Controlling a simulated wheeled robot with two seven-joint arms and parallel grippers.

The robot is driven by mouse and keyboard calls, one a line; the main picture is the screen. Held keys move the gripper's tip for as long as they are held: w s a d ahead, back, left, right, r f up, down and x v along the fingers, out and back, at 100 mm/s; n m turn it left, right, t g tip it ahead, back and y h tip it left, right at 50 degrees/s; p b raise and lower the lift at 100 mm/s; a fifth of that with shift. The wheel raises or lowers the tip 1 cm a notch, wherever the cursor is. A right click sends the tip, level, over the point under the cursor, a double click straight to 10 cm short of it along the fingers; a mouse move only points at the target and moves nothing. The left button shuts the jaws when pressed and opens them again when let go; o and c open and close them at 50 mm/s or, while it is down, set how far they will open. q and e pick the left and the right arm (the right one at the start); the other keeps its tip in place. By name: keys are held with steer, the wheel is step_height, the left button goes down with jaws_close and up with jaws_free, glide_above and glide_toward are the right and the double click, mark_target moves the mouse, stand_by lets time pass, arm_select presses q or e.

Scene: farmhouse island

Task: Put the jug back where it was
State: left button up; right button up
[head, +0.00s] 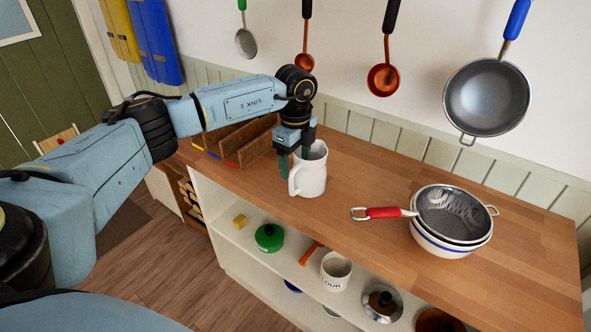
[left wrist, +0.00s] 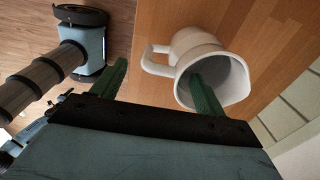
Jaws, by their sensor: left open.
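The white jug (head: 312,178) stands upright on the wooden worktop (head: 360,205), with its handle on the left side. My left gripper (head: 294,165) is just above the jug on its handle side, open, pointing down. In the left wrist view, the jug (left wrist: 208,56) shows its open mouth and handle. There, one green finger of my left gripper (left wrist: 160,86) overlaps the mouth and appears to reach into it. The other finger is outside the jug, beyond the handle. I cannot tell whether either finger touches the jug. My right gripper is not in view.
A brown divided box (head: 240,142) stands left of the jug, close behind my gripper. A white bowl (head: 450,243) holding a red-handled sieve (head: 385,212) is to the right. Pans and ladles hang on the wall.

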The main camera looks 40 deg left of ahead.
arm_select(q)
step_height(320, 180, up, 10)
steer(key=shift+r, duration=0.15)
steer(key=shift+d, duration=0.1)
stand_by(0.5)
